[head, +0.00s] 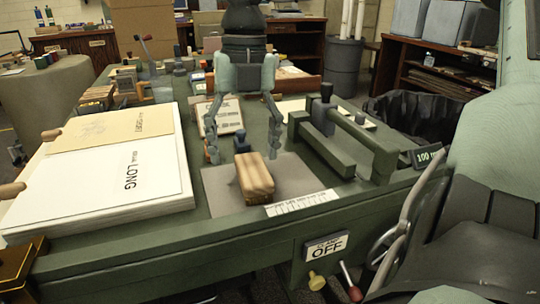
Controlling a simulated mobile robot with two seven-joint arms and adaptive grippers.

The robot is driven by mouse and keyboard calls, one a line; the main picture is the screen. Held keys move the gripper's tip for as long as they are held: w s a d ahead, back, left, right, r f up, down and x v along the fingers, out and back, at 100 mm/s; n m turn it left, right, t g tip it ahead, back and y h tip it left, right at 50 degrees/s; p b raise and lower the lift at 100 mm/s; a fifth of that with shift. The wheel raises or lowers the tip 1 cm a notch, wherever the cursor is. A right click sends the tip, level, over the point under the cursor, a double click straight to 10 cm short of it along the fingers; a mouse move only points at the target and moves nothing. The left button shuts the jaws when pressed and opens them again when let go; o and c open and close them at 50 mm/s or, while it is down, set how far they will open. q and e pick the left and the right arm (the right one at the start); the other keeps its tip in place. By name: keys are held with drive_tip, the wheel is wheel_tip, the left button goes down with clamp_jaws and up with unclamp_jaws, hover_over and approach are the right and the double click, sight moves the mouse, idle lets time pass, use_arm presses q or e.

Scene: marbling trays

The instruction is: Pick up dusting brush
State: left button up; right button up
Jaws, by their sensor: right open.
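The brush-like block (256,180), tan with darker stripes, lies on a grey sheet (221,196) near the front edge of the green table. I take it to be the dusting brush. A small dark blue upright piece (241,143) stands right behind it; I cannot tell whether it is part of the brush. My right gripper (242,152) points down with its two long fingers spread, one on each side of the blue piece. The fingers hold nothing, and I see no clear contact. My left gripper is not in view.
A green clamp-like frame (375,148) stands to the right, and a white ruler strip (302,203) lies at the front edge. A sign marked OFF (326,246) hangs below. A black bin (425,112) stands beyond.

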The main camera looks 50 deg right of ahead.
sight(253, 167)
drive_tip(key=shift+w+d+r+h, duration=0.1)
drive_tip(key=shift+d+r+h, duration=0.1)
drive_tip(key=shift+d, duration=0.3)
drive_tip(key=shift+d+r+h, duration=0.1)
drive_tip(key=shift+d+r, duration=0.1)
drive_tip(key=shift+d, duration=0.3)
drive_tip(key=shift+d+f, duration=0.1)
drive_tip(key=shift+d, duration=0.25)
drive_tip(key=f, duration=0.7)
drive_tip(key=shift+w+a+f, duration=0.1)
drive_tip(key=shift+w+f, duration=0.05)
drive_tip(key=shift+w, duration=0.05)
drive_tip(key=c, duration=1.3)
